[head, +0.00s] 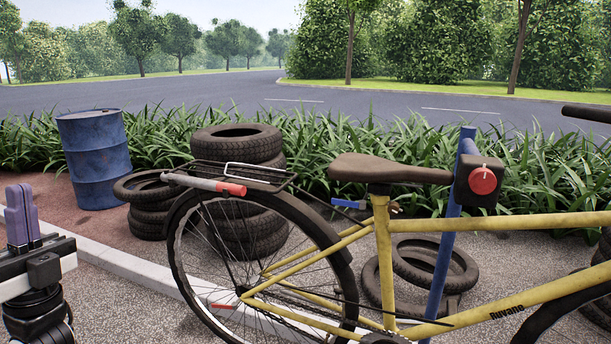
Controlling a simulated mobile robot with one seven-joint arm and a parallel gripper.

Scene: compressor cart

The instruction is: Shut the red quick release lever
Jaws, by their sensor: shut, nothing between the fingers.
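A red lever (223,306), small in the head view, sticks out to the left of the rear wheel's hub on the yellow bicycle (383,260). Its exact angle and whether it is open are hard to tell. My gripper (20,190) is at the left edge of the head view with its purple-blue fingers pointing up, shut and empty. It is well to the left of the bicycle and touches nothing that I can see.
A grey-and-red tube (205,184) lies along the rear rack. A blue lever (348,203) is below the saddle (388,169). A blue post (443,250) carries a box with a red knob (483,181). Tyres (237,143) and a blue barrel (94,158) stand behind.

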